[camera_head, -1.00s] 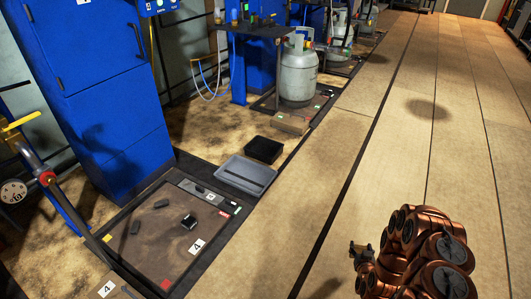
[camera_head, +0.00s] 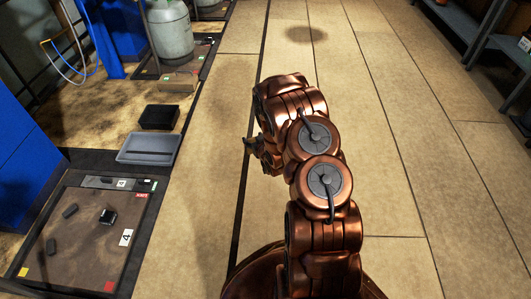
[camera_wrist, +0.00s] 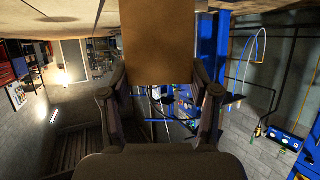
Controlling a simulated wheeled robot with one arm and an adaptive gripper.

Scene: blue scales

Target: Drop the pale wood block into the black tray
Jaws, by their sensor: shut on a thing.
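The pale wood block (camera_wrist: 160,45) shows large and tan at the top middle of the wrist view, between the two fingers of my gripper (camera_wrist: 160,75). My gripper is shut on it. In the head view my gripper (camera_head: 250,145) is partly hidden behind my copper arm, above the floor, and the block cannot be made out there. The black tray (camera_head: 160,117) stands on the floor to the left of my gripper, apart from it. Its inside looks dark and its contents cannot be told.
A grey tray (camera_head: 149,148) lies just in front of the black tray. A dark floor platform (camera_head: 70,225) with small dark pieces is at lower left. The floor (camera_head: 420,150) to the right is clear.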

